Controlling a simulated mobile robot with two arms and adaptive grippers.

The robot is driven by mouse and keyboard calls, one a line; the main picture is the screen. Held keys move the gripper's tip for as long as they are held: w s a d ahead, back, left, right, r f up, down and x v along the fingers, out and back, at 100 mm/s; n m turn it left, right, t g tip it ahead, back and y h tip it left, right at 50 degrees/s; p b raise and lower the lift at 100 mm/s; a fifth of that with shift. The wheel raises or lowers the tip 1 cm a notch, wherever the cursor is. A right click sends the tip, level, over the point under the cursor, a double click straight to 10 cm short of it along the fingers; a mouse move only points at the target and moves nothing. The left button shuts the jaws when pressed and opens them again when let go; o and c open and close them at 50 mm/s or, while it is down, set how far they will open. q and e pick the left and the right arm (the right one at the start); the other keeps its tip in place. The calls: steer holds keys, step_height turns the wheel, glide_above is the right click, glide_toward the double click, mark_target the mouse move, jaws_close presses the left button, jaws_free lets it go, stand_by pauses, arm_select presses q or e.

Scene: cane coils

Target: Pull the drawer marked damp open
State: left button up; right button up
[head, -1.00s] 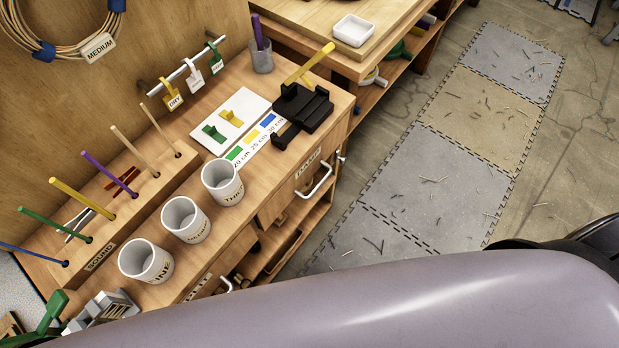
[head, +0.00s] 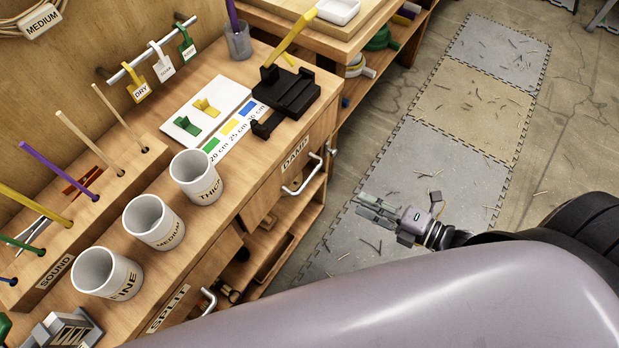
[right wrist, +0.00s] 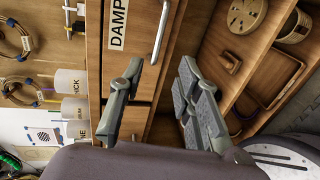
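The drawer marked DAMP (head: 273,183) is in the bench front and looks closed. Its label (head: 295,153) is by the bench's top edge, and its metal bar handle (head: 303,178) sticks out. In the right wrist view the DAMP label (right wrist: 118,24) and the handle (right wrist: 161,30) show upright, ahead of my fingers. My right gripper (head: 366,207) is in front of the bench, to the right of the handle and apart from it. In the right wrist view the right gripper (right wrist: 160,68) has its fingers apart with nothing between them. My left gripper is not seen.
Cups marked THICK (head: 195,177), MEDIUM (head: 154,222) and FINE (head: 107,273) stand on the bench top. A drawer marked SPLIT (head: 168,308) has its own handle (head: 209,302). Open shelves (right wrist: 243,75) lie beside the DAMP drawer.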

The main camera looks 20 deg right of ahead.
mark_target(310, 175)
steer(key=x, duration=1.7)
steer(key=shift+w, duration=0.15)
jaws_close()
